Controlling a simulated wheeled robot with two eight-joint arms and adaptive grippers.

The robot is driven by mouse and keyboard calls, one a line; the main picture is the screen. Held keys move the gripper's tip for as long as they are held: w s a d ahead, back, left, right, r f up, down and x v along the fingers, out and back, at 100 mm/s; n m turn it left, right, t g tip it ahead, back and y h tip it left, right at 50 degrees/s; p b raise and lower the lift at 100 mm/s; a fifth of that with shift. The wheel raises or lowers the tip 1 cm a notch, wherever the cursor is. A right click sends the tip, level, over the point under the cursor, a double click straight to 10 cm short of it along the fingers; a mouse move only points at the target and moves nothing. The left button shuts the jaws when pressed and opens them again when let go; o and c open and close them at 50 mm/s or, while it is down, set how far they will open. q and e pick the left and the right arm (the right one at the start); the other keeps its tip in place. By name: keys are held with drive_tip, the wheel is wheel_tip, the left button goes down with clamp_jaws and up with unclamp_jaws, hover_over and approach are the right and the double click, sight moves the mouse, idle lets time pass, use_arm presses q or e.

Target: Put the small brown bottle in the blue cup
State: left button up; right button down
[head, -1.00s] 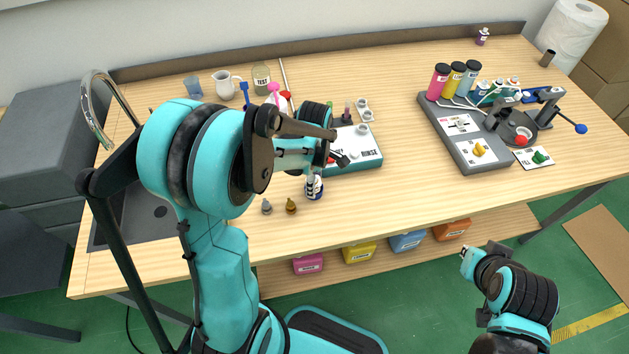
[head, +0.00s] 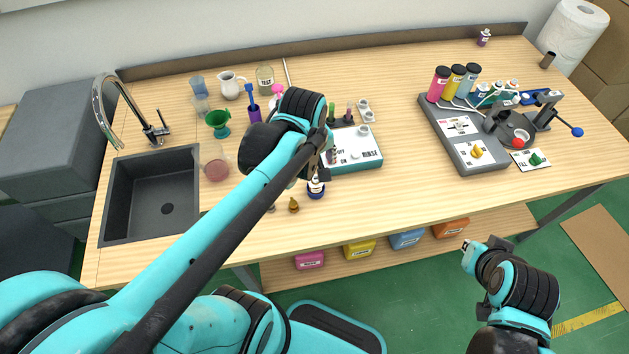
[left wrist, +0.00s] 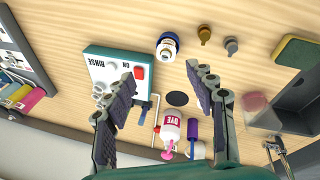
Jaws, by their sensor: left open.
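A small brown bottle-like piece (head: 294,206) stands near the table's front edge; it also shows at the top of the left wrist view (left wrist: 204,34). A pale blue, see-through cup (head: 197,87) stands at the back left, behind the sink. My left gripper (left wrist: 160,75) is open, with nothing between its fingers. In the head view it is above the table beside the rinse box, behind and right of the brown piece, its fingers mostly hidden by my arm. My right gripper (head: 467,246) hangs off the front of the table, too small to read.

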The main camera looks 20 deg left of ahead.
use_arm(q)
drive_tip(key=s+d+m+t, duration=0.2)
drive_tip(key=s+m+t, duration=0.2)
drive_tip(key=m, duration=0.7)
drive_tip(key=shift+s+r, duration=0.4)
drive_tip(key=shift+s, duration=0.7)
drive_tip(key=shift+d+f, duration=0.1)
